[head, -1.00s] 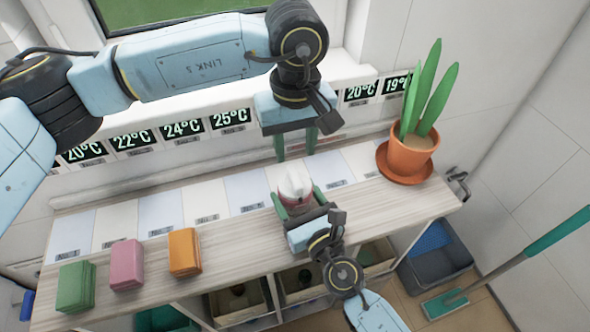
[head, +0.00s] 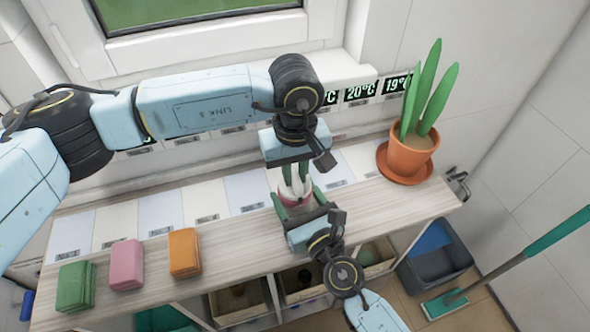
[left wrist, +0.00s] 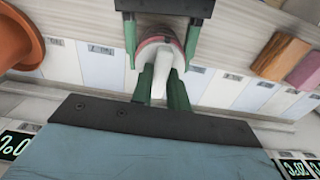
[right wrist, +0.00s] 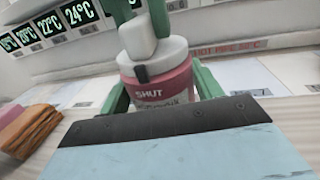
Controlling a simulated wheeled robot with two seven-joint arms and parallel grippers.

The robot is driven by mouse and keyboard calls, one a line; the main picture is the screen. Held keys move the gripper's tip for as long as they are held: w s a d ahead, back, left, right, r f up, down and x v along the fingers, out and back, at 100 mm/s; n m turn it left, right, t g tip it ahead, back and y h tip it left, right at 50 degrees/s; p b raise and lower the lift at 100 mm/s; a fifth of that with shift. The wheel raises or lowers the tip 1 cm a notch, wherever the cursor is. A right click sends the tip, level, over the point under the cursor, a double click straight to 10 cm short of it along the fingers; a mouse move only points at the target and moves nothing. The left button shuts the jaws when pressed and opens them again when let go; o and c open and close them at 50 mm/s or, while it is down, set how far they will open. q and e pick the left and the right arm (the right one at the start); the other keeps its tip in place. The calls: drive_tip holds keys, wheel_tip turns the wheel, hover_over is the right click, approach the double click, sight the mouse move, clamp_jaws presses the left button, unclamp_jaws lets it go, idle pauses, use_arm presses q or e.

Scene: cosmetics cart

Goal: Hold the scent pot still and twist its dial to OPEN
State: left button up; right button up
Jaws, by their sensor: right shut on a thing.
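The scent pot (head: 293,201) stands on the counter with a pinkish-red body and a white dial (right wrist: 140,42) on top. In the right wrist view the word SHUT faces me on the body (right wrist: 150,95), with the dial's dark pointer just above it. My right gripper (right wrist: 163,92) is shut on the pot's body, one green finger on each side. My left gripper (head: 294,178) points down from above. In the left wrist view its green fingers (left wrist: 162,82) flank the dial's raised white grip (left wrist: 164,58) closely. Whether they press on it is unclear.
Green (head: 76,286), pink (head: 126,264) and orange (head: 184,251) blocks stand at the counter's left. A potted plant (head: 410,155) stands at the right end. Temperature labels line the ledge behind. Open bins (head: 240,302) sit below the counter.

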use_arm(q)
clamp_jaws()
drive_tip(key=shift+n, duration=0.4)
drive_tip(key=n, duration=0.3)
drive_tip(key=shift+n, duration=0.3)
drive_tip(key=n, duration=0.3)
drive_tip(key=shift+n, duration=0.4)
drive_tip(key=n, duration=0.4)
drive_tip(key=shift+r+n, duration=0.1)
drive_tip(key=shift+n, duration=2.4)
